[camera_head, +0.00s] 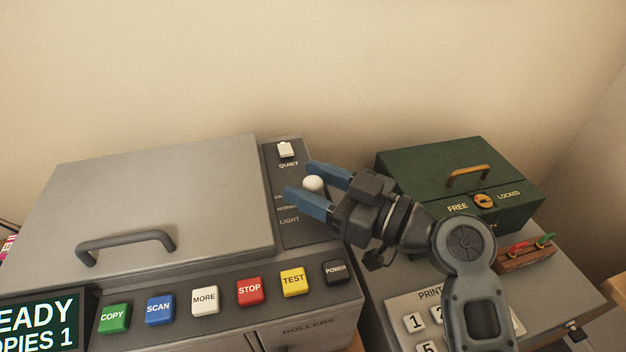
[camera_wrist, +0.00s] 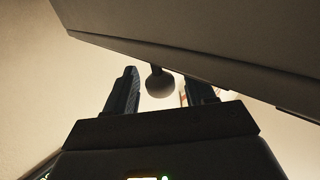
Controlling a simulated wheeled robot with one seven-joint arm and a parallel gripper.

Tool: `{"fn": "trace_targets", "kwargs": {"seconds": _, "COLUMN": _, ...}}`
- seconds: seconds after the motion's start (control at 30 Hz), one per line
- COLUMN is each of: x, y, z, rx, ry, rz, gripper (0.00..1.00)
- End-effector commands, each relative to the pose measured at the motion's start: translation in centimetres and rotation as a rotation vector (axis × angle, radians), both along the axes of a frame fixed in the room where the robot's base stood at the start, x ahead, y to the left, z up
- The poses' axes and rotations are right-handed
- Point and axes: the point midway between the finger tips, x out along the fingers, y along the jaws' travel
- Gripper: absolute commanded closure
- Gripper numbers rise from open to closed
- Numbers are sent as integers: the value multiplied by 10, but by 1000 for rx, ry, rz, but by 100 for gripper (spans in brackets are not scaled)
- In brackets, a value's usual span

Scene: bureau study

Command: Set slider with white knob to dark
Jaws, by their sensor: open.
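The slider's white knob (camera_head: 313,184) stands on the copier's dark side panel (camera_head: 283,165). The panel carries the words NORMAL and LIGHT, partly covered; the label above them is mostly hidden by my gripper. My gripper (camera_head: 299,178) is open, its two blue fingers reaching over the panel from the right, with the knob between them. In the wrist view the white knob (camera_wrist: 160,82) hangs on a short dark stem between the fingers (camera_wrist: 163,92). It is nearer the left-right middle, and a gap shows on either side of it.
A white QUIET switch (camera_head: 285,149) sits at the panel's top. The grey copier lid (camera_head: 165,205) with a handle lies left. Coloured buttons, including a yellow TEST button (camera_head: 293,282), line the front. A green box (camera_head: 455,185) stands right, behind a keypad (camera_head: 425,318).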

Motion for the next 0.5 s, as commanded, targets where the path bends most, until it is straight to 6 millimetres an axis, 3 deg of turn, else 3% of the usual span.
{"fn": "trace_targets", "kwargs": {"seconds": 0.17, "x": 0, "y": 0, "z": 0, "rx": 0, "ry": 0, "rz": 0, "gripper": 46}}
{"fn": "trace_targets", "kwargs": {"seconds": 0.5, "x": 0, "y": 0, "z": 0, "rx": 0, "ry": 0, "rz": 0, "gripper": 77}}
